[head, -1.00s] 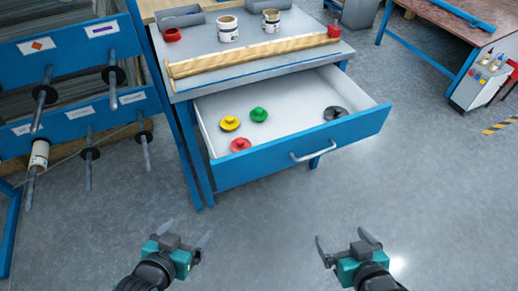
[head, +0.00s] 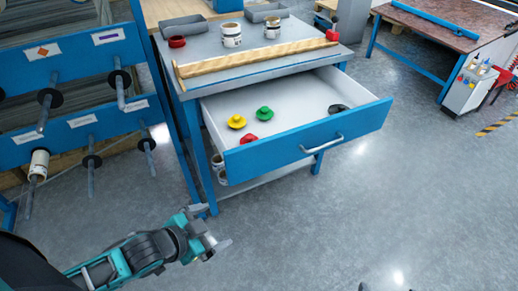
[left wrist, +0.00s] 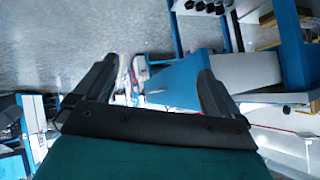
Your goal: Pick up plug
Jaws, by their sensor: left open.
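In the head view, the open drawer (head: 290,135) holds several plugs. A yellow plug (head: 236,121) and a green plug (head: 264,113) lie towards its left side. A red plug (head: 249,139) lies close behind the drawer front, and a black one (head: 338,109) lies at the right, partly hidden by the front. My left gripper (head: 214,228) is open and empty, outside the drawer, in front of and below its left corner. Its two fingers (left wrist: 150,82) stand apart in the left wrist view, where I cannot make out any plug. My right gripper is not in view.
The drawer's blue front (head: 300,143) stands between the left gripper and the plugs. A rack with pegs (head: 75,115) stands left.

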